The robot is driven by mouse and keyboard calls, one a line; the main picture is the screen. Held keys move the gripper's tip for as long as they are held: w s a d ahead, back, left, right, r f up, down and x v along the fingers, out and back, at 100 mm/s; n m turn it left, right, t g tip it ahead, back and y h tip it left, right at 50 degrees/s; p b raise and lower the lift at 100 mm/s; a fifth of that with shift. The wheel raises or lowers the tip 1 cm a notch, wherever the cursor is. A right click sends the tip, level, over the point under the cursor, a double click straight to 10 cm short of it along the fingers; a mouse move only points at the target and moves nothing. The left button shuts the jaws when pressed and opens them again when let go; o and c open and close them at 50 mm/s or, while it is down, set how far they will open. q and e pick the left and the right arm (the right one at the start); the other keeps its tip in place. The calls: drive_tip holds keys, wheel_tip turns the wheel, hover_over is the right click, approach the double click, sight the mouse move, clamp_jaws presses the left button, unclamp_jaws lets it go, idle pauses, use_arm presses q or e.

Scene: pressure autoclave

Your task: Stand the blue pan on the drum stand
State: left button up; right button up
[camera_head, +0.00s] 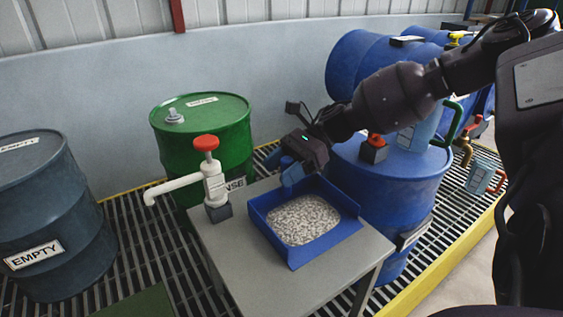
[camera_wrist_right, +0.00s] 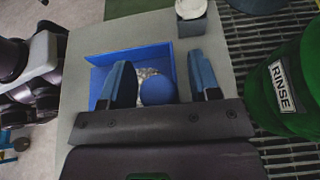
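A blue square pan (camera_head: 350,226) with pale granules in it sits on a small grey table (camera_head: 240,262). The pan also shows in the right wrist view (camera_wrist_right: 130,62). My right gripper (camera_head: 288,178) reaches down over the pan's far left edge. In the right wrist view its blue fingers (camera_wrist_right: 163,88) are wide apart. A rounded blue piece (camera_wrist_right: 158,90) lies between them; I cannot tell whether it is part of the pan or touching the fingers. I cannot identify a separate drum stand with certainty. My left gripper is not in view.
A white pump with a red knob (camera_head: 206,144) stands at the table's far left corner. A green drum (camera_head: 225,120), a dark blue drum (camera_head: 50,215) and a blue drum (camera_head: 405,190) stand around it on grating (camera_head: 150,260). The table's near left part is bare.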

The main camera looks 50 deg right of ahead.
drive_tip(key=shift+d+r, duration=0.1)
drive_tip(key=shift+r, duration=0.1)
drive_tip(key=shift+p+v, duration=0.65)
drive_tip(key=shift+v, duration=0.55)
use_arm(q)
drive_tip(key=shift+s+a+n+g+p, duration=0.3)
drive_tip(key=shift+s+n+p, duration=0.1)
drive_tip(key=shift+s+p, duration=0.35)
use_arm(e)
drive_tip(key=v, duration=0.4)
drive_tip(key=shift+s+d, duration=0.15)
drive_tip(key=shift+d, duration=0.25)
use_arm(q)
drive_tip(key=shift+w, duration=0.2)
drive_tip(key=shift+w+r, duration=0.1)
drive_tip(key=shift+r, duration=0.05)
